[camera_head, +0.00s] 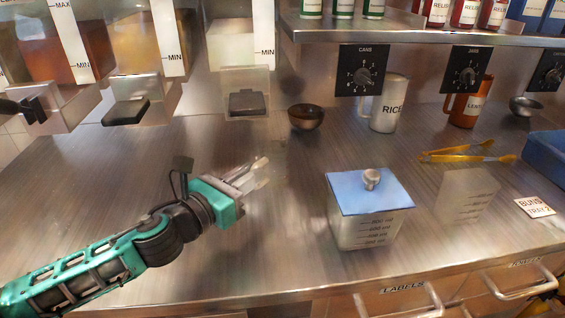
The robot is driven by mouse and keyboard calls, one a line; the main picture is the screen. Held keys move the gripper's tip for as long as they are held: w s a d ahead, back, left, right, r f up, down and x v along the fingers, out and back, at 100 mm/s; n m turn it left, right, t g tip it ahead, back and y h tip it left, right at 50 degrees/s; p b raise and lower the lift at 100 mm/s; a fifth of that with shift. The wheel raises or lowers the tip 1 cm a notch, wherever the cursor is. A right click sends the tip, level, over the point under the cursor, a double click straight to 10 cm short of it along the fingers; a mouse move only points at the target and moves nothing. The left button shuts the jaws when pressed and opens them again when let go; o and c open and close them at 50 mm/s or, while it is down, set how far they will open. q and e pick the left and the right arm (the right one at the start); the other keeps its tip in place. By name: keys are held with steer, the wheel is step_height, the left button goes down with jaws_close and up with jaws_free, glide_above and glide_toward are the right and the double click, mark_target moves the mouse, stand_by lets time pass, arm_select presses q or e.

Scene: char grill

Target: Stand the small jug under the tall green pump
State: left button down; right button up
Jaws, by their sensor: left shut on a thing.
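My left gripper (256,174) is over the middle-left of the steel counter. Its fingers are shut on a small, pale, see-through thing whose shape is hard to make out; I cannot tell whether it is the small jug. A grey-white jug marked RICE (390,107) and an orange jug (467,106) stand at the back, under the shelf. No tall green pump shows clearly. My right gripper is not in view.
Dispensers with black levers (248,103) hang at the back left. A dark bowl (306,117), blue-lidded container (368,226), clear measuring container (466,197) and yellow tongs (466,154) sit on the counter. The counter's left-middle is clear.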

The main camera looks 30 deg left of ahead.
mark_target(281, 152)
arm_select(q)
steer(key=w, duration=0.3)
steer(key=w+d, duration=0.1)
steer(key=w, duration=0.2)
steer(key=w+d+p, duration=0.1)
steer(key=w, duration=0.3)
steer(key=shift+w, duration=0.2)
steer(key=shift+f+b, duration=0.45)
steer(key=shift+f, duration=1.3)
steer(key=shift+f, duration=0.1)
steer(key=shift+f, duration=0.15)
steer(key=c, duration=1.1)
jaws_free()
